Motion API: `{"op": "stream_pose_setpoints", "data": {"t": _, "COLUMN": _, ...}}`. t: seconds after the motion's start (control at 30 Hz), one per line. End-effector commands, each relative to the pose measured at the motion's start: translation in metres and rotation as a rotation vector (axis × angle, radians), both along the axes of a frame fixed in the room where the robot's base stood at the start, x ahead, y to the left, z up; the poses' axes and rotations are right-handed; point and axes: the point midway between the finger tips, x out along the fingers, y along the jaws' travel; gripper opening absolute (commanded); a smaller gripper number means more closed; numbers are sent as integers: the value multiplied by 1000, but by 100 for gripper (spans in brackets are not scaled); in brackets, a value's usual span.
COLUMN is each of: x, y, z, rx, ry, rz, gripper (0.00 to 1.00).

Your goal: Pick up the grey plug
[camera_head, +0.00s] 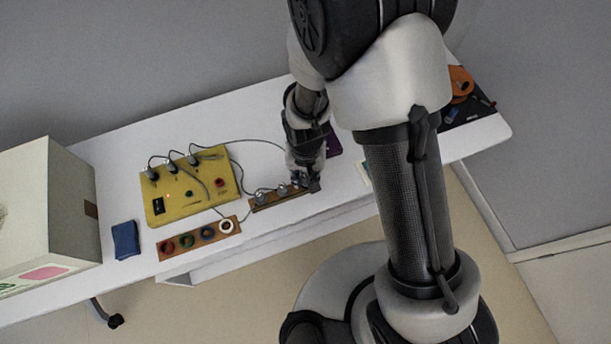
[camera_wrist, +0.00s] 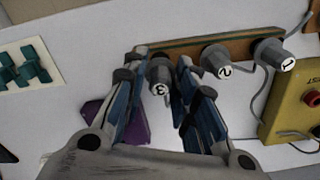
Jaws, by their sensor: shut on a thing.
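Three grey plugs marked 1 (camera_wrist: 285,60), 2 (camera_wrist: 217,63) and 3 (camera_wrist: 160,80) are lined up along a wooden rack (camera_wrist: 189,47) in the wrist view. My gripper (camera_wrist: 161,66) is shut on plug 3 at the rack's left end, one finger on each side of it. I cannot tell whether plug 3 is still seated in the rack or slightly raised. In the head view my gripper (camera_head: 306,182) is at the right end of the rack (camera_head: 275,203), hiding part of it and the held plug. The other two plugs stand to its left.
A yellow test box (camera_head: 175,208) with cables plugged in stands left of the rack. A wooden strip with coloured rings (camera_head: 186,251) lies in front. A blue item (camera_head: 125,240) and a large box (camera_head: 55,210) are farther left. Cables trail near the rack.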

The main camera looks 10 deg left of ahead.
Motion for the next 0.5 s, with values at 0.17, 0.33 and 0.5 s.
{"op": "stream_pose_setpoints", "data": {"t": 0.17, "x": 1, "y": 1, "z": 42, "rx": 3, "ry": -5, "rz": 0, "gripper": 10}}
{"op": "stream_pose_setpoints", "data": {"t": 0.33, "x": 1, "y": 1, "z": 94, "rx": 4, "ry": -5, "rz": 0, "gripper": 10}}
{"op": "stream_pose_setpoints", "data": {"t": 0.5, "x": 1, "y": 1, "z": 139, "rx": 3, "ry": -4, "rz": 0, "gripper": 10}}
